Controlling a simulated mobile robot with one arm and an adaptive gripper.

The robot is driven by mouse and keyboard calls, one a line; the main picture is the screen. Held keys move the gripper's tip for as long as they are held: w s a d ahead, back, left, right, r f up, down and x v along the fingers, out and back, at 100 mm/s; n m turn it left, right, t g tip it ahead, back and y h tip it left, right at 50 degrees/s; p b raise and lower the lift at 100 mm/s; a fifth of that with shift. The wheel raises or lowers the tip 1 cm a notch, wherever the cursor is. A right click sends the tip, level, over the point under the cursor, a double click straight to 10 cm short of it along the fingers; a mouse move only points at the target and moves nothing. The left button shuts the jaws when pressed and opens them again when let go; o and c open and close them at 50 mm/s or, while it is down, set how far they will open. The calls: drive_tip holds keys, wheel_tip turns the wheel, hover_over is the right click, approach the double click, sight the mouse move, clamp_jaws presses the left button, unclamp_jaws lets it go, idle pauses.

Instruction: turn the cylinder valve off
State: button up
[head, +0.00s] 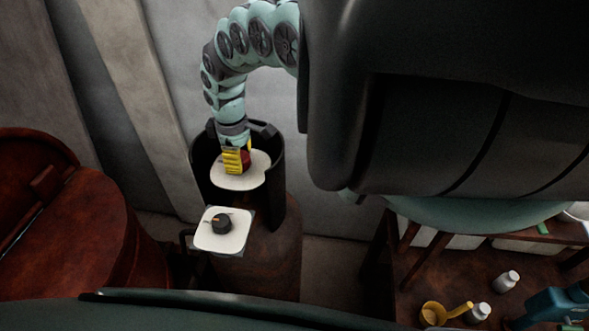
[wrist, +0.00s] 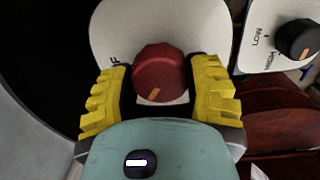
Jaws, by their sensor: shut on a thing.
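The red valve knob (wrist: 159,70) is round with faceted sides, in front of a white plate (wrist: 105,25). An orange mark on the knob points toward the bottom of the wrist view, slightly left. A dark letter F shows on the plate at the knob's left; other lettering is hidden. In the head view the red knob (head: 245,158) shows partly behind my yellow fingers, inside a dark open-topped collar (head: 275,190) on the cylinder (head: 268,255). My gripper (head: 238,160) is shut on the knob, one yellow finger on each side of it.
A black dial (head: 221,223) with an orange mark sits on a second white plate (head: 221,243) nearer the camera. A rusty red vat (head: 60,220) stands at left. Bottles (head: 506,281) and a yellow scoop (head: 445,313) are on a brown surface at lower right.

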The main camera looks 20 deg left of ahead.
drive_tip(key=m+b, duration=0.1)
drive_tip(key=m, duration=0.2)
drive_tip(key=m+b, duration=0.1)
drive_tip(key=m, duration=0.1)
drive_tip(key=shift+d+f+m+b, duration=0.15)
drive_tip(key=shift+f+m+b, duration=0.05)
drive_tip(key=shift+m+b, duration=0.2)
drive_tip(key=m+b, duration=0.2)
drive_tip(key=m, duration=0.3)
drive_tip(key=shift+r, duration=0.1)
drive_tip(key=shift+s+m+b, duration=0.1)
drive_tip(key=shift+m+b, duration=0.2)
drive_tip(key=shift+b, duration=0.05)
drive_tip(key=o, duration=1.2)
drive_tip(key=shift+o, duration=0.2)
drive_tip(key=shift+w+r, duration=0.2)
drive_tip(key=shift+r, duration=0.65)
wheel_tip(320, 180, up, 10)
drive_tip(key=shift+s+a+r, duration=0.2)
drive_tip(key=shift+s, duration=0.05)
